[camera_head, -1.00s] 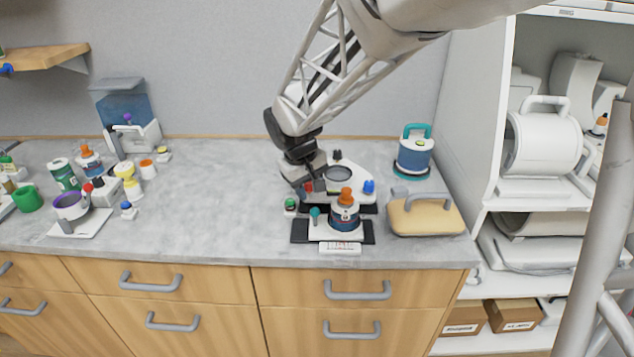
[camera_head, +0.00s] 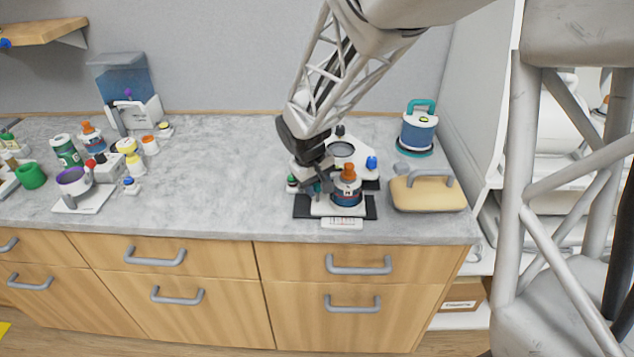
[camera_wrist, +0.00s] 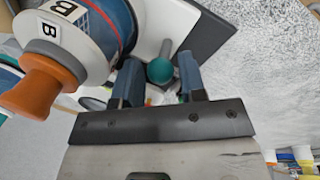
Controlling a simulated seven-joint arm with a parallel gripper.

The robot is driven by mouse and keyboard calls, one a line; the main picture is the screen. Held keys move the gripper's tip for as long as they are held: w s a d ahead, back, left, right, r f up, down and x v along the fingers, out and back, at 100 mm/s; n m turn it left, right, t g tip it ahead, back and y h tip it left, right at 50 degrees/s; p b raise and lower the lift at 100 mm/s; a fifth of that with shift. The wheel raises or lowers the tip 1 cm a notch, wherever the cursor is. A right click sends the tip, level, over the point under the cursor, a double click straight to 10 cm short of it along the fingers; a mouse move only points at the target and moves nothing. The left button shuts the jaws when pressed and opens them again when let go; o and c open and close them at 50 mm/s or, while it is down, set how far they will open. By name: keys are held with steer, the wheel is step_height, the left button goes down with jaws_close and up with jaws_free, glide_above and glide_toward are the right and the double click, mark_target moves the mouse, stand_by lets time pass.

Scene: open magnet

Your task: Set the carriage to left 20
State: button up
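A white carriage plate (camera_head: 322,208) sits on a black base (camera_head: 301,207) at the counter's front. It carries a blue bottle with an orange cap (camera_head: 348,190), which also shows at the upper left of the wrist view (camera_wrist: 85,35). A white scale strip (camera_head: 342,222) lies at the base's front edge; its marks are too small to read. A teal round knob (camera_wrist: 160,70) stands beside the bottle. My gripper (camera_head: 317,183) is low over the carriage's left part. In the wrist view its two blue fingers (camera_wrist: 160,82) are apart, with the knob showing in the gap; contact cannot be told.
A second white stand with a dark round plate (camera_head: 341,149) and a blue knob (camera_head: 371,163) is just behind. A yellow case (camera_head: 428,194) and a blue canister (camera_head: 418,133) stand to the right. The counter left of the carriage (camera_head: 220,180) is clear.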

steer(key=shift+c, duration=0.3)
jaws_close()
steer(key=shift+a, duration=1.6)
steer(key=shift+o, duration=0.3)
jaws_free()
step_height(320, 180, up, 8)
steer(key=a, duration=0.1)
steer(key=shift+s+f, duration=0.15)
steer(key=shift+s, duration=0.25)
